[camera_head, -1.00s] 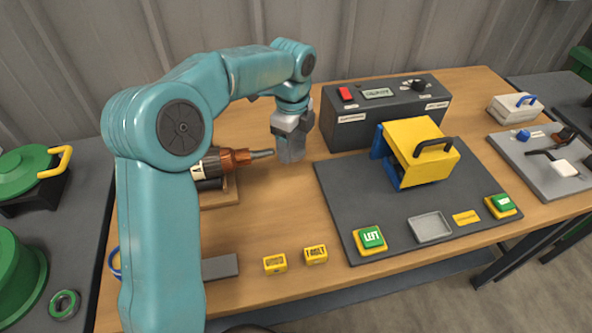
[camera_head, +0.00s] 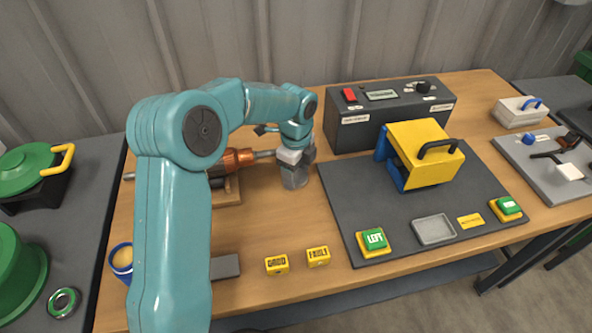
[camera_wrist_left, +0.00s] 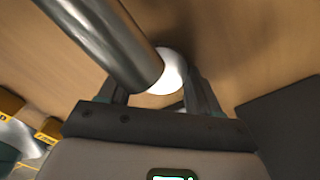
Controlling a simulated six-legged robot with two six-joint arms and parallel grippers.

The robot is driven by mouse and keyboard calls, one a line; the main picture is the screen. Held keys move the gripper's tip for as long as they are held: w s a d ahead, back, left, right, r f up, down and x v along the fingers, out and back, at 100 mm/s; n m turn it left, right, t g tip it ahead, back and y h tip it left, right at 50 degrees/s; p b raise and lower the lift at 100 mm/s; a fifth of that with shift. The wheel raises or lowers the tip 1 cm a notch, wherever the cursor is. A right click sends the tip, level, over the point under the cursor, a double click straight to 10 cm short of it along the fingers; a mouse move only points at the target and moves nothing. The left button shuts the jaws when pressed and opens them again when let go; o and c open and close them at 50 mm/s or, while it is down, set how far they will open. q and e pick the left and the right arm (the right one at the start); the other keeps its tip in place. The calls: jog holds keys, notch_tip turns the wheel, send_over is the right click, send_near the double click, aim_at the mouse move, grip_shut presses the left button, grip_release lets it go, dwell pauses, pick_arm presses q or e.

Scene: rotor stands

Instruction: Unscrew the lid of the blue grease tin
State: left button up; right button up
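A blue-rimmed round container (camera_head: 122,258), apparently the grease tin, stands at the table's left front. My left arm partly covers it, and its lid cannot be made out. My right gripper is not in view.
An orange and dark tool (camera_head: 235,160) lies in a wooden holder beside my left gripper. A dark control box (camera_head: 365,135) stands behind. A yellow and blue fixture (camera_head: 425,155) sits on the dark mat (camera_head: 350,200). Two yellow blocks (camera_head: 277,264) lie in front.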

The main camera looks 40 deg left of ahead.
aim_at(296, 176)
pick_arm(q)
jog(key=o, duration=0.4)
jog(key=shift+o, duration=0.2)
jog(key=shift+r, duration=0.2)
notch_tip(296, 176, up, 12)
jog(key=p, duration=0.1)
jog(key=shift+p, duration=0.35)
